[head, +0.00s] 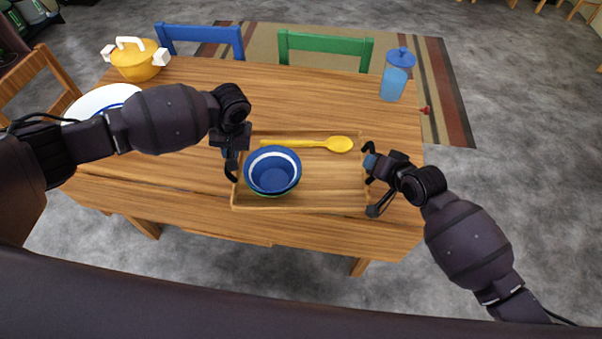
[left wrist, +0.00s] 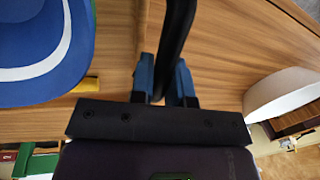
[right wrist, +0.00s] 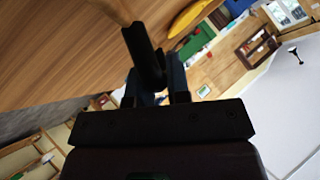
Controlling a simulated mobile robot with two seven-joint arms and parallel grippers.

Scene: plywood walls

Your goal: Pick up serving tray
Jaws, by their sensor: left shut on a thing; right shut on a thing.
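The wooden serving tray (head: 325,185) is near the front of the wooden table, with a dark handle at its left and right ends. A blue bowl with a white band (head: 272,175) and a yellow spoon (head: 322,144) are on it. My left gripper (head: 230,152) is shut on the left handle, a black bar (left wrist: 177,40) between its blue fingers in the left wrist view. My right gripper (head: 371,166) is shut on the right handle, a dark bar (right wrist: 146,58) in the right wrist view. I cannot tell whether the tray touches the table.
A yellow pot with white handles (head: 138,65) and a white plate (head: 95,100) are on the table's left part. A blue jar (head: 394,84) stands at the back right. Blue (head: 205,40) and green (head: 325,44) chairs stand behind. The table (head: 300,100) behind the tray is clear.

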